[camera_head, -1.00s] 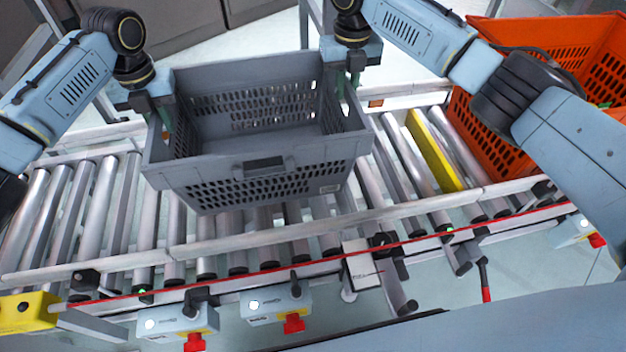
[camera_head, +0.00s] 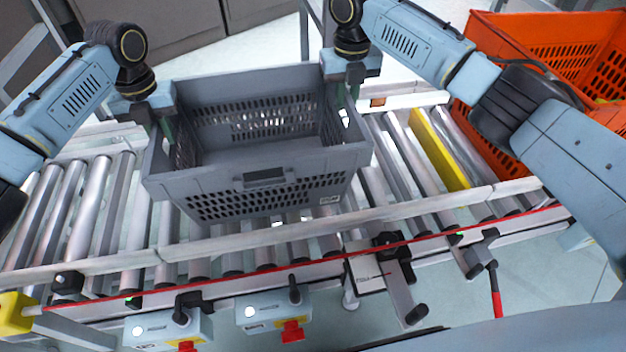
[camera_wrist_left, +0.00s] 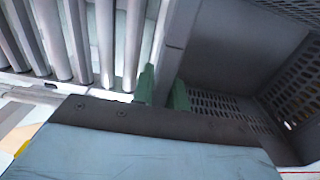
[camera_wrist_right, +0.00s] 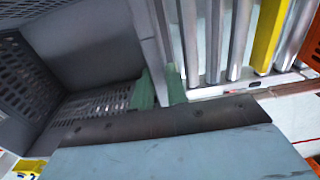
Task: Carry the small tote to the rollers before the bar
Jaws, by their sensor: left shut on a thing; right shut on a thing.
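The small grey tote (camera_head: 265,192) is empty and hangs over the roller conveyor between my two arms. My left gripper (camera_head: 165,125) is shut on its left wall; the wrist view shows green fingers (camera_wrist_left: 163,88) either side of that wall. My right gripper (camera_head: 347,88) is shut on its right wall, with green fingers (camera_wrist_right: 160,88) either side of it too. The yellow bar (camera_head: 438,150) lies across the conveyor to the right of the tote. Bare rollers (camera_head: 388,170) show between the tote and the bar. Whether the tote's underside touches the rollers is hidden.
A large orange tote (camera_head: 500,145) stands on the conveyor beyond the yellow bar, partly behind my right arm. A pale side rail (camera_head: 300,235) and a red line (camera_head: 230,275) run along the near edge. Bare rollers (camera_head: 90,200) lie left of the tote.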

